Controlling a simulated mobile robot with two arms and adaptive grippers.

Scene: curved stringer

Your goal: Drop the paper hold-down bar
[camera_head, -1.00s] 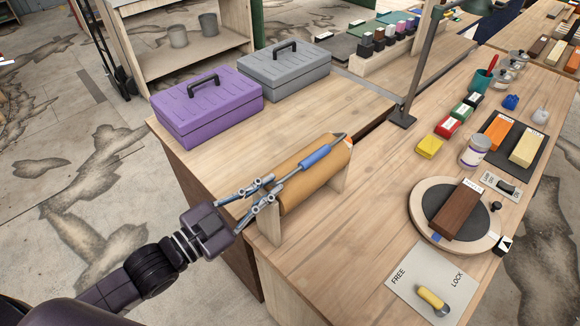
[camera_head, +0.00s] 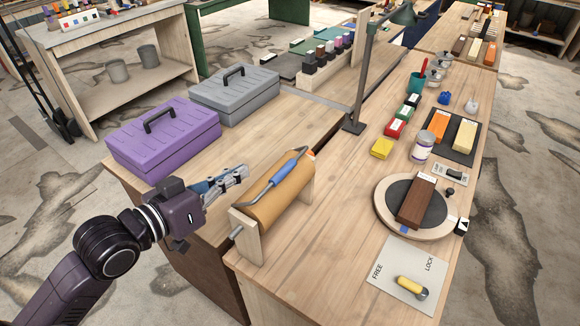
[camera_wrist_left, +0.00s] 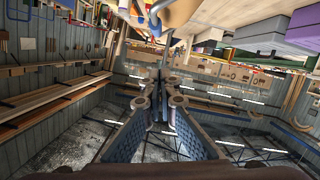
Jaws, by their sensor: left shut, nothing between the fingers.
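The paper hold-down bar, a bent grey rod with a blue grip (camera_head: 290,167), lies along the top of the brown paper roll (camera_head: 268,210) in the head view. The roll sits in a wooden stand (camera_head: 246,238) on the bench. My left gripper (camera_head: 245,171) is just left of the roll and the bar's near bend, its fingers together and empty. In the left wrist view the closed fingertips (camera_wrist_left: 161,75) point forward, with a blue piece and an orange-tan piece near the top edge. My right gripper is not in view.
A purple toolbox (camera_head: 163,135) and a grey toolbox (camera_head: 235,93) stand behind my left gripper. A lamp post (camera_head: 364,85) rises behind the roll. A turntable (camera_head: 384,206) and a FREE/LOCK plate (camera_head: 385,278) lie to the right. Bare bench lies between roll and turntable.

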